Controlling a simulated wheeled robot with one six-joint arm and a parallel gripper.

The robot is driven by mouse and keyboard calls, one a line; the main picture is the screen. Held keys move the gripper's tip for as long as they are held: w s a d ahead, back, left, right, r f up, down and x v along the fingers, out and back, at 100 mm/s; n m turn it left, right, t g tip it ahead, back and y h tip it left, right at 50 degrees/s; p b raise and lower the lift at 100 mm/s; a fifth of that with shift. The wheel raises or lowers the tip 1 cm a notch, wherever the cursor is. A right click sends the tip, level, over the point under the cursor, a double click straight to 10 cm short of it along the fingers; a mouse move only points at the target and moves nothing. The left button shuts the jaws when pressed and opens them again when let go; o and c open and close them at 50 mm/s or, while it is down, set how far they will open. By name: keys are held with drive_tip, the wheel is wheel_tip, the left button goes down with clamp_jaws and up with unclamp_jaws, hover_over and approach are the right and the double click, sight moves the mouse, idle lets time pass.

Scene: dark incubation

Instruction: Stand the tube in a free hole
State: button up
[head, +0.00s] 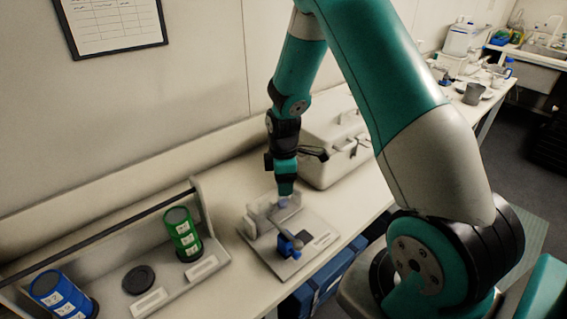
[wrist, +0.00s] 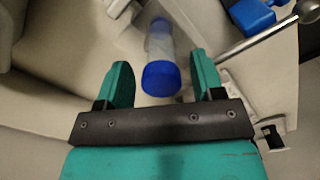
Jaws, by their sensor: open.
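A clear tube with a blue cap (wrist: 161,78) shows in the wrist view, its cap towards me and its pale body running away from the camera. My gripper (wrist: 162,88) is open, with one green finger on each side of the cap and gaps between them. In the head view my gripper (head: 285,188) points down over a pale device (head: 262,232) on the bench. A small bluish spot just below the fingers looks like the tube's cap (head: 284,202).
The device carries a blue clamp (head: 290,244) and a metal rod (wrist: 258,37) close to the right finger. A pale case (head: 335,150) stands behind. At left, a rack holds a green canister (head: 182,235), a blue canister (head: 60,292) and a dark disc (head: 138,280).

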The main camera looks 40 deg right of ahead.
wheel_tip(320, 180, up, 10)
drive_tip(key=b, duration=0.2)
drive_tip(key=shift+f+b, duration=0.25)
drive_tip(key=shift+b, duration=0.1)
drive_tip(key=shift+a+r, duration=0.1)
drive_tip(key=shift+r, duration=0.3)
drive_tip(key=s+a+r+m+y, duration=0.1)
drive_tip(key=s+a+r, duration=0.35)
drive_tip(key=a, duration=0.25)
drive_tip(key=s+a+r+m+y, duration=0.1)
drive_tip(key=s+a+r, duration=0.35)
drive_tip(key=a, duration=0.35)
drive_tip(key=s+a+r+m+y, duration=0.1)
drive_tip(key=s+a, duration=0.2)
drive_tip(key=s, duration=0.3)
drive_tip(key=s+a+r+m+y, duration=0.1)
drive_tip(key=s+a, duration=0.3)
drive_tip(key=s, duration=0.3)
drive_tip(key=shift+s+a+m, duration=0.15)
drive_tip(key=shift+m, duration=0.25)
